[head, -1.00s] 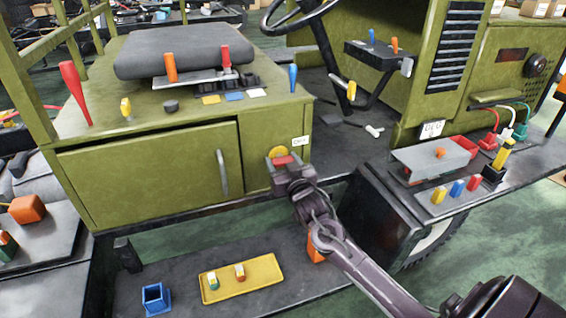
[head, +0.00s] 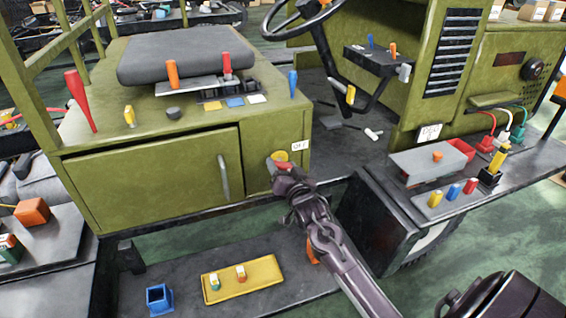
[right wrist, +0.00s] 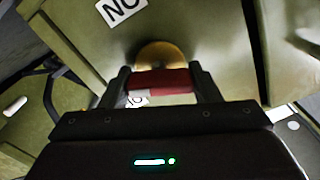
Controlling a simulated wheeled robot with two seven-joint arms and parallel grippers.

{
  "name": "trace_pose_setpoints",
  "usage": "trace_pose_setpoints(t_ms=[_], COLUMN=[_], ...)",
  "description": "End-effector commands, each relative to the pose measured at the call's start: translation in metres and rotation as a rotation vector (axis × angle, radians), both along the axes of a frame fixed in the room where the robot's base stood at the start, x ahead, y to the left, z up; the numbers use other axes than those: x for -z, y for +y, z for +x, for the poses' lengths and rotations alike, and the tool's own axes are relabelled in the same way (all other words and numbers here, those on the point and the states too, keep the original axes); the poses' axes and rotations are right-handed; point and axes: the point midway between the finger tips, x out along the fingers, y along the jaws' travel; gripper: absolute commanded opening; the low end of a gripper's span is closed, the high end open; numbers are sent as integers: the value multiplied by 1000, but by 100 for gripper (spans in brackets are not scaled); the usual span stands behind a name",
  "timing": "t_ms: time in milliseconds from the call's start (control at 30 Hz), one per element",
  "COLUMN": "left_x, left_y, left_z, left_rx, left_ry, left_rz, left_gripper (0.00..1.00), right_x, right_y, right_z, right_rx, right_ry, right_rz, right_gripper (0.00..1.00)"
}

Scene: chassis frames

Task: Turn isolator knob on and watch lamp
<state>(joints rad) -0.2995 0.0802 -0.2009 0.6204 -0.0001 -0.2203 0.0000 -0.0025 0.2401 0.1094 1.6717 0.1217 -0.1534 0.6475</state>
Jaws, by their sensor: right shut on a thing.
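The isolator knob has a red handle (right wrist: 162,80) on a round yellow plate (right wrist: 158,55), on the green cabinet's front. In the head view the yellow plate (head: 281,156) shows above my right gripper (head: 280,171), with the red handle tilted. My right gripper (right wrist: 160,88) is shut on the red handle, one finger at each end. A white label (head: 300,146) is at the plate's upper right; its lettering is small there. I cannot identify a lit lamp. My left gripper is out of view.
The cabinet door (head: 150,176) is left of the knob. Below is a dark shelf with a yellow tray (head: 262,283) and blue holder (head: 158,298).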

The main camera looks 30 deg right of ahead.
Motion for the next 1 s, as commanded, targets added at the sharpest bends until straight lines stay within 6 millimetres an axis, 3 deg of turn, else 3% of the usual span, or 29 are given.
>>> trace_pose_setpoints(t_ms=[1000], left_x=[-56], left_y=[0], left_z=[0], left_rx=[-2], left_ry=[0], left_rz=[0], left_gripper=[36], right_x=[-2], right_y=[0], right_z=[0], right_rx=[1], right_ry=[-219], right_rz=[912], right_gripper=[34])
